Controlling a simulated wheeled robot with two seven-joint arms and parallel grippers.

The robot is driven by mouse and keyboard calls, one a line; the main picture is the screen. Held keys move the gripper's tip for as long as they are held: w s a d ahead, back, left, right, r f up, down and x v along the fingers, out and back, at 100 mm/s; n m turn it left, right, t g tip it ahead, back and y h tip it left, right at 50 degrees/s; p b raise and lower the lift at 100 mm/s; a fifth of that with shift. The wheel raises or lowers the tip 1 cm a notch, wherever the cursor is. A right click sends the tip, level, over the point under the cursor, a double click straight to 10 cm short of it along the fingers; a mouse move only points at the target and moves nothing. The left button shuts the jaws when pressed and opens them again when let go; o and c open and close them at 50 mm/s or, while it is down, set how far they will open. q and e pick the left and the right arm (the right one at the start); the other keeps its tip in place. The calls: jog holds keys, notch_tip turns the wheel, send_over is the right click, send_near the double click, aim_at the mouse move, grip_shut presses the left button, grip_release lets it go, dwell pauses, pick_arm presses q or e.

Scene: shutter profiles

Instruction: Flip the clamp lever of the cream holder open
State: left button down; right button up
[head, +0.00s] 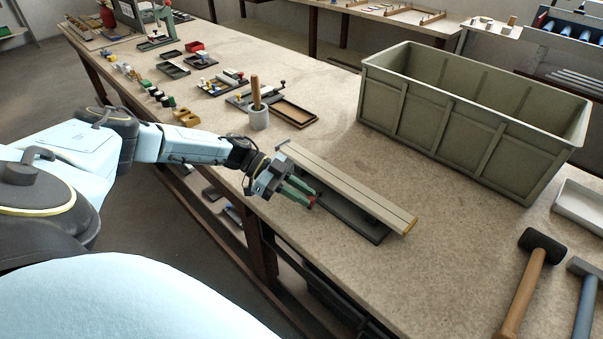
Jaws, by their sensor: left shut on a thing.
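A long cream profile (350,186) lies over a dark base plate (362,225) near the table's front edge; together they look like the cream holder. My left gripper (309,198), with green fingers, reaches in from the left at the near side of the holder. It is shut on a small red part, which looks like the clamp lever; the fingers hide most of it. I cannot tell the lever's angle. My right gripper is not in view.
A large grey-green crate (425,118) stands behind the holder. A mallet (527,277) and another hammer (586,295) lie at the right, near a white tray (579,205).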

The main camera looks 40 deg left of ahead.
pick_arm(q)
jog(key=c, duration=1.3)
grip_release()
jog(key=shift+a, duration=0.1)
jog(key=b+v, duration=0.1)
jog(key=v, duration=1.2)
jog(key=shift+a+b, duration=0.15)
jog(key=shift+b, duration=0.15)
